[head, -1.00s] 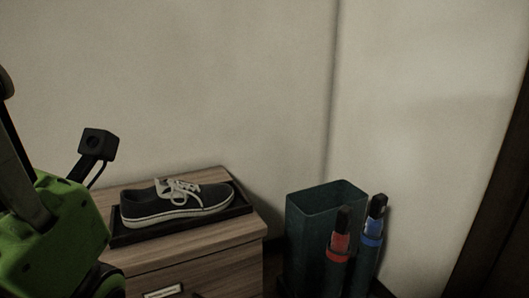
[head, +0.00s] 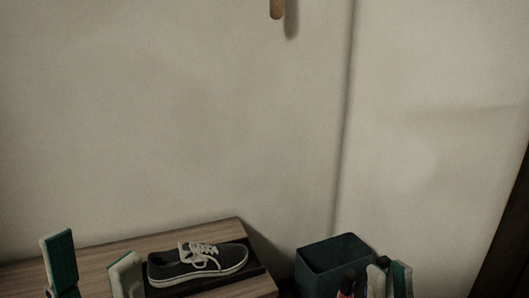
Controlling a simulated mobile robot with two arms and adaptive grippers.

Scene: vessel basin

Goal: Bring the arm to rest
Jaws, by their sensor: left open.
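My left gripper (head: 92,250) is at the lower left, in front of the wooden cabinet. Its two green-and-pale fingers stand upright, wide apart, with nothing between them. The finger nearer the shoe overlaps the shoe tray's left end in the picture; I cannot tell whether they touch. My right gripper (head: 389,268) shows only as two pale and green fingertips at the bottom edge, close together in front of the dark bin. A dark tip shows by them. Whether they hold anything is hidden below the frame.
A dark sneaker with white laces (head: 198,262) lies on a black tray (head: 252,262) on the wooden cabinet (head: 75,242). A dark green bin (head: 335,252) stands to its right, with a red-banded stick (head: 347,285) in front. A wooden peg (head: 277,9) sticks out high on the wall.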

